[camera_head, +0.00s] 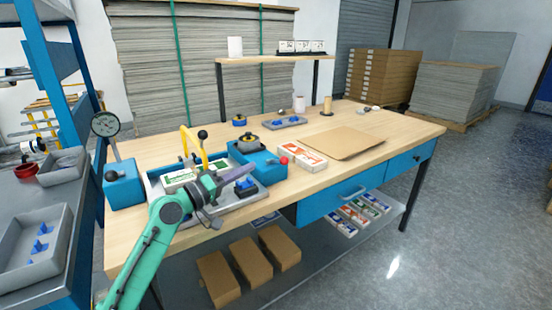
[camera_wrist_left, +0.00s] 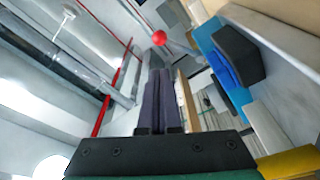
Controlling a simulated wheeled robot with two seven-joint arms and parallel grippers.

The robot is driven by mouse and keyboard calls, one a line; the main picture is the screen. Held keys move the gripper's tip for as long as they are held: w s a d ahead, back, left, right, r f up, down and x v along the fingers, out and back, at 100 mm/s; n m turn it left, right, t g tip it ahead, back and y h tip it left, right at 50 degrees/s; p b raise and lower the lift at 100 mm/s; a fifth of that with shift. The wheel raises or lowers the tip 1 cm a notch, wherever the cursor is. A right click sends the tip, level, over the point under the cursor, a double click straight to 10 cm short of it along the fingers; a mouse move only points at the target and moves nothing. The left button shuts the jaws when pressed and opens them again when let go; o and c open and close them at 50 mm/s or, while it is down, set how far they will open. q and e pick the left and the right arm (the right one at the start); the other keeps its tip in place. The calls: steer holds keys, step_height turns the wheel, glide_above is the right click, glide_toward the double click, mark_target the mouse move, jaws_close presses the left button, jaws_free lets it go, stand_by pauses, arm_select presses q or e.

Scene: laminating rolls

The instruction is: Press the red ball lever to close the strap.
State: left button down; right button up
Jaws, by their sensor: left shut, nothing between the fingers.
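The red ball (camera_head: 284,160) sits at the right side of a blue box (camera_head: 265,167) on the wooden table. In the left wrist view the red ball (camera_wrist_left: 159,38) shows just beyond the fingertips, with a visible gap. My left gripper (camera_head: 247,169) is shut and empty, just left of the ball, over a grey tray (camera_head: 262,197). Its dark fingers (camera_wrist_left: 160,72) lie together in the wrist view. A yellow bent bar (camera_head: 203,149) stands over a green-and-white pack (camera_head: 180,180) in the tray. I cannot tell which part is the strap. My right gripper is out of view.
A white box (camera_head: 309,160) with red-orange marks lies just right of the ball. A flat brown sheet (camera_head: 345,142) lies farther right. Another blue box (camera_head: 122,190) and a round gauge (camera_head: 105,124) stand at the left. The table's right end has bare room.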

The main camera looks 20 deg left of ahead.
mark_target(277, 161)
arm_select(q)
steer(key=f+p+x, duration=0.1)
steer(key=x, duration=0.9)
steer(key=shift+r, duration=0.3)
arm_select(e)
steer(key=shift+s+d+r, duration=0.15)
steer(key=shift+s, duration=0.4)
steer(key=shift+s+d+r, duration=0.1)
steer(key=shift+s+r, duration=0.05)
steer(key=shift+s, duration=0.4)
arm_select(q)
steer(key=shift+d, duration=0.1)
